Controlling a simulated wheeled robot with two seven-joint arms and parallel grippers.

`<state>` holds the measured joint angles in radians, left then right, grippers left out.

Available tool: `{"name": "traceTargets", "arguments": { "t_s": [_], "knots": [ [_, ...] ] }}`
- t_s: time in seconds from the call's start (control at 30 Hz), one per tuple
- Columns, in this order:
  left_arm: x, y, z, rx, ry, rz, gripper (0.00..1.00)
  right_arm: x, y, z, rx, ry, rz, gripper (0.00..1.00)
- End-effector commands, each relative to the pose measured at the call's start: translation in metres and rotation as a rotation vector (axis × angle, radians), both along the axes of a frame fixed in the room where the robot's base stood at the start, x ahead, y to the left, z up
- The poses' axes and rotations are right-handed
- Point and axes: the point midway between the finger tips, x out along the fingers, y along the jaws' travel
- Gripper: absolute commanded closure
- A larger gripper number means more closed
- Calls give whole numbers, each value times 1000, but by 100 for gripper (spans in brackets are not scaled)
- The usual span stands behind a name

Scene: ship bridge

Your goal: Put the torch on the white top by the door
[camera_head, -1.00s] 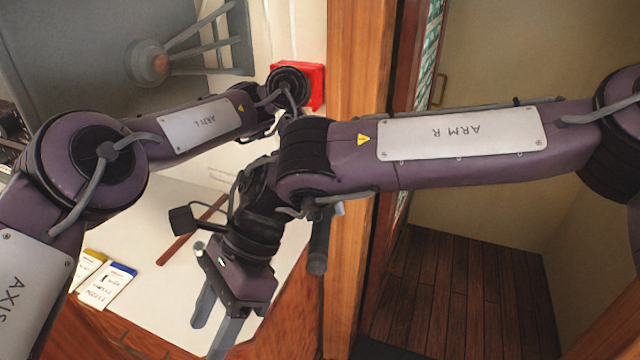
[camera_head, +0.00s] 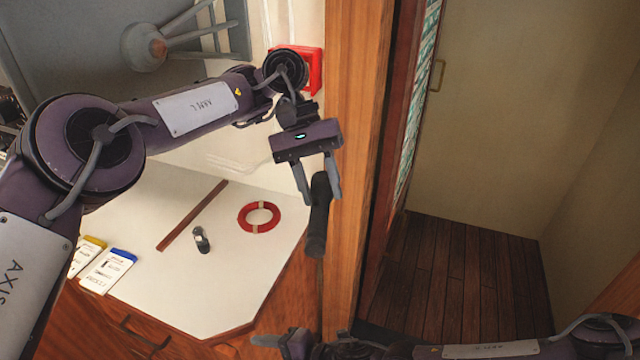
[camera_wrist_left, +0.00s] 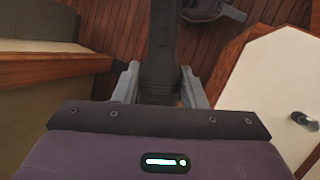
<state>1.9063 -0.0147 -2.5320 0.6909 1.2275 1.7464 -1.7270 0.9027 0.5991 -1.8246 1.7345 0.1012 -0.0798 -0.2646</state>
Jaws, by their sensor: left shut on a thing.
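The black torch (camera_head: 318,215) hangs roughly upright in my left gripper (camera_head: 318,185), just beyond the right edge of the white top (camera_head: 225,290) and in front of the wooden door post. The left gripper is shut on it. In the left wrist view the torch (camera_wrist_left: 158,60) stands between the fingers (camera_wrist_left: 160,85), and the white top (camera_wrist_left: 265,85) is at the right. My right gripper (camera_head: 268,342) is low at the bottom edge of the head view, in front of the cabinet; its fingers are too unclear to read.
On the white top are a red ring (camera_head: 245,224), a small dark cylinder (camera_head: 202,240), a reddish-brown stick (camera_head: 190,217) and labelled cards (camera_head: 107,272). Its front right part is bare. A red box (camera_head: 313,68) is on the wall behind my left wrist.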

Motion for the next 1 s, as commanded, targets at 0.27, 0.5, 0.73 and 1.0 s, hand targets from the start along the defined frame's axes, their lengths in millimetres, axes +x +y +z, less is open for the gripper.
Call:
{"name": "traceTargets", "arguments": {
  "t_s": [0.27, 0.5, 0.73, 1.0],
  "knots": [
    [0, 0, 0, 0, -1, 0, 95, 9, -56, -83, -76, 272, -343, 49],
    [0, 0, 0, 0, -1, 0, 95, 74, -75, -120, 19, 388, -646, 49],
    [0, 0, 0, 0, -1, 0, 95, 86, -151, -204, 73, 594, -1022, 49],
    [0, 0, 0, 0, -1, 0, 95, 12, -233, -299, 54, 824, -1348, 49]
  ]
}}
